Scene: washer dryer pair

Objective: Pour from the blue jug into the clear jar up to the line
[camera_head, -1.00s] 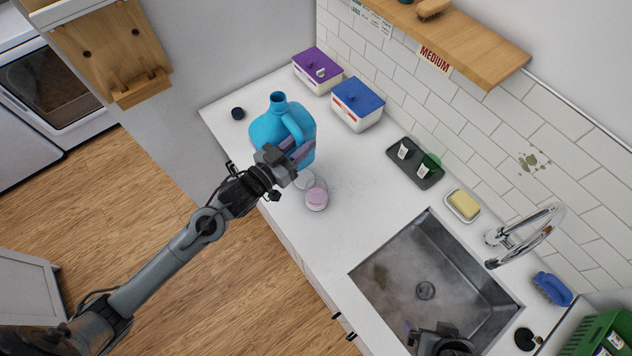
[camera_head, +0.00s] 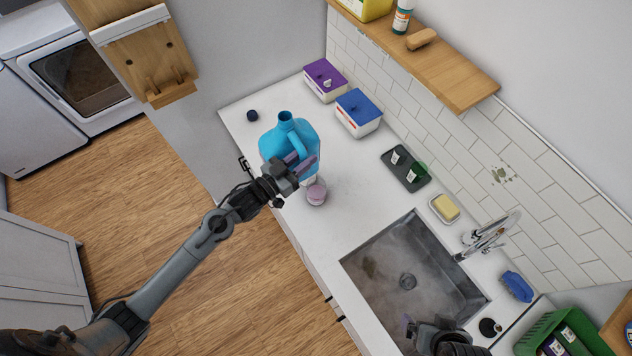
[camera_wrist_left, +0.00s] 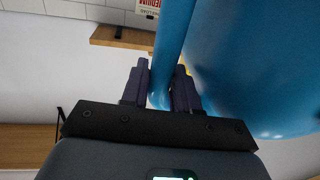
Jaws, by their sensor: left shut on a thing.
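The blue jug (camera_head: 277,144) is over the left part of the white counter in the head view, roughly upright with its open mouth up. My left gripper (camera_head: 304,166) is shut on its handle; the wrist view shows the handle (camera_wrist_left: 171,50) between the fingers. I cannot tell if the jug's base touches the counter. A small clear jar (camera_head: 317,193) with pinkish contents stands just below the gripper in the picture; its line is too small to see. My right gripper (camera_head: 410,328) is over the sink's lower edge, partly cut off.
A purple-lidded box (camera_head: 325,80) and a blue-lidded box (camera_head: 358,112) stand along the wall behind the jug. A dark cap (camera_head: 252,115) lies at the left. A dark tray (camera_head: 405,169) with small cups, a soap dish (camera_head: 444,208) and the sink (camera_head: 385,270) are to the right.

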